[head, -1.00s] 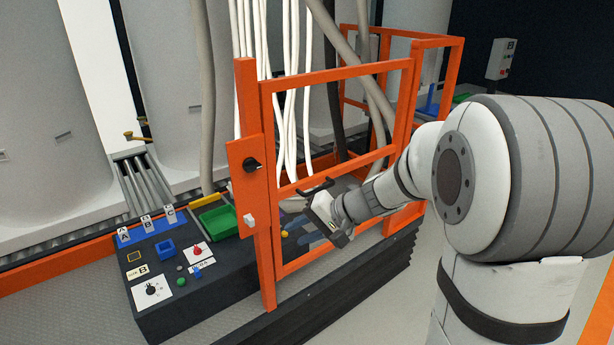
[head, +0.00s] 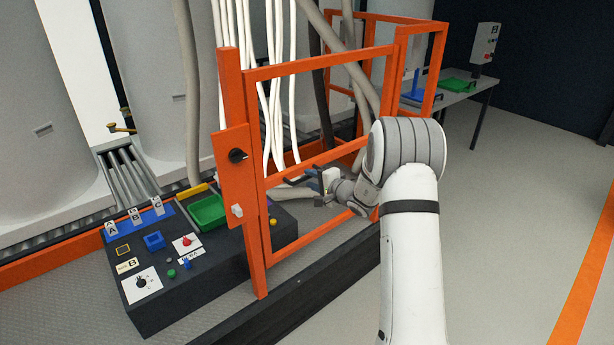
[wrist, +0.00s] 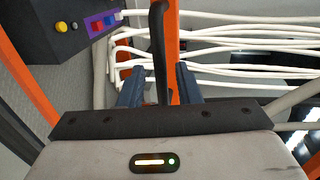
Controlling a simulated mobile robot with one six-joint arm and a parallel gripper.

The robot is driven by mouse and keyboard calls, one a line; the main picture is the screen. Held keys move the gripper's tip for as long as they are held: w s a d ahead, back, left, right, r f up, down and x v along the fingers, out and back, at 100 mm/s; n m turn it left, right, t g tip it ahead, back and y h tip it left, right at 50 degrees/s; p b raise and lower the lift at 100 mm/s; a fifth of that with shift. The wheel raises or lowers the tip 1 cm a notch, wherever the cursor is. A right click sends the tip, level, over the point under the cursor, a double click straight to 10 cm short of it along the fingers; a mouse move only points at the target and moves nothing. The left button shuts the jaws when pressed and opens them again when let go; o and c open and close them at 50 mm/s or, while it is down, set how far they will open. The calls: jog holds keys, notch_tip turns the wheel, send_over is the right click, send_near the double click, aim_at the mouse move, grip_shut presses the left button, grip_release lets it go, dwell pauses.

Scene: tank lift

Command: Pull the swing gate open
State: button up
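The orange swing gate (head: 327,68) stands upright beside an orange post (head: 232,95) that carries a plate with a black knob (head: 238,155). A black bar handle (head: 298,180) is on the gate's middle rail. My gripper (head: 318,182) is at this handle, small and partly hidden by my arm in the head view. In the wrist view the handle (wrist: 158,45) runs between the two dark blue fingers of my gripper (wrist: 160,85), with gaps showing on both sides. The orange rail (wrist: 172,40) lies behind it.
A dark console (head: 205,268) with buttons, a green tray (head: 208,211) and lettered tags stands left of the gate. White hoses (head: 275,110) hang behind it. A dark low step (head: 320,295) runs below the gate. A grey table (head: 455,95) stands back right. Floor at the right is clear.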

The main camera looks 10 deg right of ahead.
jog(key=shift+x, duration=1.4)
jog(key=shift+c, duration=0.5)
grip_shut()
jog(key=shift+s, duration=0.1)
